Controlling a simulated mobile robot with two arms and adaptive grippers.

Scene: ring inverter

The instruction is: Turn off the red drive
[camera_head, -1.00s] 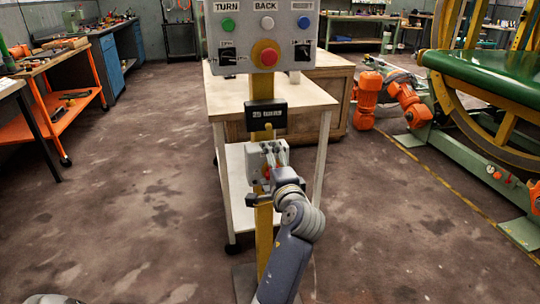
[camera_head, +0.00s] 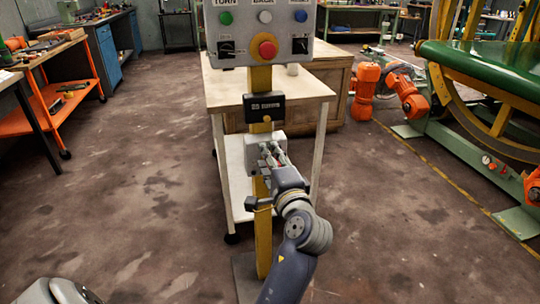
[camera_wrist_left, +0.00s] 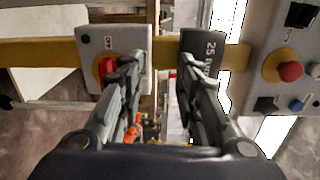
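A grey switch box (camera_head: 254,146) with a red switch is mounted on the yellow post, below a black label plate (camera_head: 264,108). In the left wrist view the same box (camera_wrist_left: 91,50) shows its red switch (camera_wrist_left: 107,68) beside one finger, which partly covers the box. My left gripper (camera_head: 272,154) is in front of the box in the head view. In the left wrist view its two fingers (camera_wrist_left: 164,72) stand apart with nothing between them. The gap lies over the space between the box and the black plate. Contact with the switch cannot be told. My right gripper is not in view.
Above is a control panel (camera_head: 236,35) with a red mushroom button (camera_head: 266,48), knobs and coloured buttons. A pale table (camera_head: 312,91) stands behind the post (camera_head: 262,225). A green and yellow machine (camera_head: 470,145) and orange robot arm (camera_head: 364,90) are at right.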

